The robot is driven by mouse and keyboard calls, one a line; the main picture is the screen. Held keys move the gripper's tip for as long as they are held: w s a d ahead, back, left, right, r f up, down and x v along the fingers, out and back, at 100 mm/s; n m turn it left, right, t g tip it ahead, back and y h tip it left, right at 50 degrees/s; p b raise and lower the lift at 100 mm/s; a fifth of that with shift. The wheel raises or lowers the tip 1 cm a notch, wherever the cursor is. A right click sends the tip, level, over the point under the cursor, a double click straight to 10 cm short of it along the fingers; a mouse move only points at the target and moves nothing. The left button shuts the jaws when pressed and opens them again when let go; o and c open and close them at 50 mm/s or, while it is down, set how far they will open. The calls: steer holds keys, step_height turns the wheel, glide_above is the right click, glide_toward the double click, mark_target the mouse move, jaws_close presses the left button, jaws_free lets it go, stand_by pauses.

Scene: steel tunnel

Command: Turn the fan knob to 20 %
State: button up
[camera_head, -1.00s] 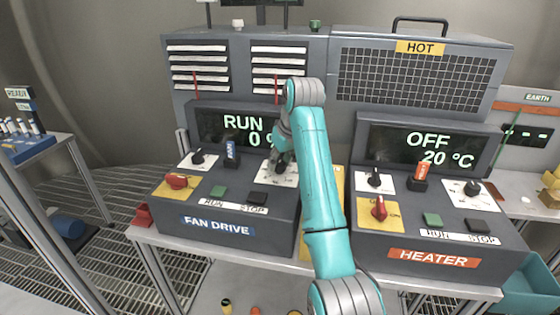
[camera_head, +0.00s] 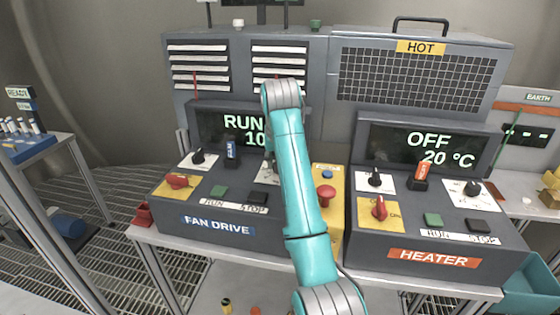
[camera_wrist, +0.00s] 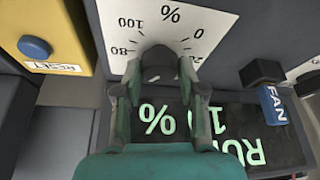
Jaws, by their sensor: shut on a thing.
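The fan knob (camera_wrist: 160,62) is a dark round knob on a white percent dial (camera_wrist: 122,22), seen upside down in the wrist view, with marks including 0, 80 and 100. My gripper (camera_wrist: 160,85) is shut on the knob, one finger on each side. In the head view my arm hides the knob and most of the gripper; only the left part of the dial (camera_head: 262,174) shows. The fan display (camera_head: 225,124) reads RUN and 10, its right end hidden. The wrist view shows that display (camera_wrist: 225,118) with RUN and 10 % upside down. The knob's pointer is not visible.
The fan box also has a black knob (camera_head: 198,158), a blue FAN key piece (camera_head: 231,150), a red switch (camera_head: 177,181) and green (camera_head: 218,191) and black buttons. A red mushroom button (camera_head: 325,192) stands right of my arm. The heater box (camera_head: 432,258) is further right.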

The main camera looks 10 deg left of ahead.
steer(key=shift+a+m+h, duration=0.1)
steer(key=shift+m+h, duration=0.7)
steer(key=shift+m, duration=1.3)
steer(key=o, duration=1.1)
steer(key=shift+o, duration=0.2)
